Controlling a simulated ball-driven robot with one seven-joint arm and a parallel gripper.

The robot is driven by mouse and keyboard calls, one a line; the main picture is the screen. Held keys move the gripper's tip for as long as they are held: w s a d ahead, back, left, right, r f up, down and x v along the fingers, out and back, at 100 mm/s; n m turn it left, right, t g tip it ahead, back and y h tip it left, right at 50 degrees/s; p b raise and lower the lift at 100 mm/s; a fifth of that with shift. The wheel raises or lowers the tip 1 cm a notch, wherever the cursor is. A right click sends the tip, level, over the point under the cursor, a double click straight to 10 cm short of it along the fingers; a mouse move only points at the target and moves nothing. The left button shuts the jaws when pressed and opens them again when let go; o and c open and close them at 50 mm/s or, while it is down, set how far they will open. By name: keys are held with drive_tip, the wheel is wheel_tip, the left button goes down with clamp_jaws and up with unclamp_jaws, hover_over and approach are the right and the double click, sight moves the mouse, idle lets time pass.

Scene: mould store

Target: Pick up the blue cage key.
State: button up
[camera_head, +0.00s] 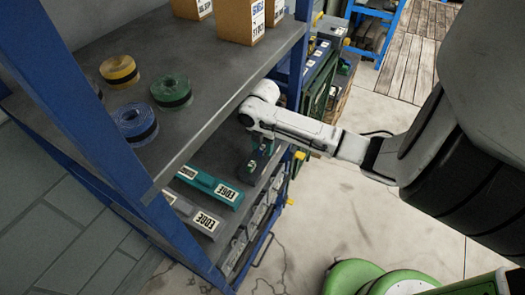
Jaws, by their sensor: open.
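I cannot make out the blue cage key in the head camera view. My white arm reaches from the right to the front edge of the blue-framed shelf rack. Its wrist end is at the edge of the upper grey shelf board (205,90), above the lower shelf level.
Yellow (119,70), green (171,92) and blue (135,123) rolls lie on the upper board, with cardboard boxes (243,20) behind. A teal box (208,186) and a grey box (193,214), both labelled EDGE, lie below. The concrete floor right of the rack has free room.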

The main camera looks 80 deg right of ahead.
drive_tip(key=shift+c, duration=0.3)
clamp_jaws()
drive_tip(key=shift+r, duration=0.15)
